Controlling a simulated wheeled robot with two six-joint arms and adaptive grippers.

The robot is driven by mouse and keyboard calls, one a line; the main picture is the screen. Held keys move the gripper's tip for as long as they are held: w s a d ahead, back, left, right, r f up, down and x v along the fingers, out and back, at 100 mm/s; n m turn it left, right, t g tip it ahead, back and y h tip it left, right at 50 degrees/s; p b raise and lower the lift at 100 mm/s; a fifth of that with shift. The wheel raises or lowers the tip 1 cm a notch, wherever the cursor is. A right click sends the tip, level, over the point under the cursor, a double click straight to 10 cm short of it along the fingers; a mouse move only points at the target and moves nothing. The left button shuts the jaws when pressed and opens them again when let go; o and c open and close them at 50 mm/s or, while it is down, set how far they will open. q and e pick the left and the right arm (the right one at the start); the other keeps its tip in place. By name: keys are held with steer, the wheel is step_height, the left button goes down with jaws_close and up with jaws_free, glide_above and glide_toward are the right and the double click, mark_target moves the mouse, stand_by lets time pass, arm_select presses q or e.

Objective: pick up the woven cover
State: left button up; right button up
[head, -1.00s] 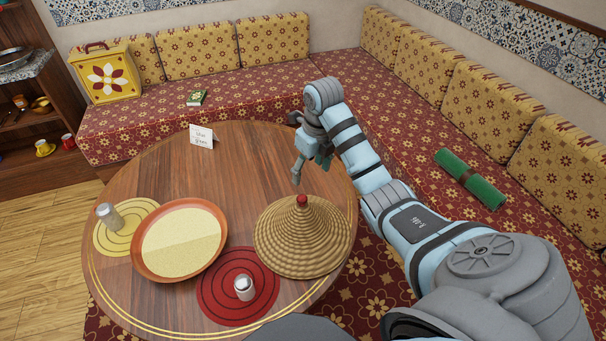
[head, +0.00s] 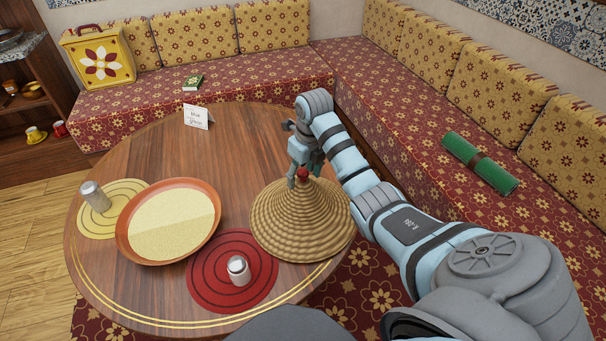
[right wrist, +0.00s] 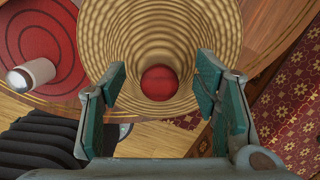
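The woven cover (head: 300,225) is a tan coiled cone with a red knob on top, standing on the round wooden table (head: 245,135) at its right side. My right gripper (head: 304,178) is at the tip of the cover, just above and around the red knob. In the right wrist view the open fingers (right wrist: 160,90) stand on either side of the red knob (right wrist: 160,82), with gaps between the finger pads and the knob. The cover's cone fills the space beyond. My left gripper does not show.
Left of the cover, an orange-rimmed dish (head: 125,240) of pale grain sits on the table. A shaker (head: 239,271) stands on a red mat (head: 205,290), another (head: 96,196) on a yellow mat (head: 128,190). A card (head: 198,117) stands behind. Benches surround the back and right.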

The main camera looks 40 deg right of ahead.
jaws_close()
steer(key=shift+r, duration=0.1)
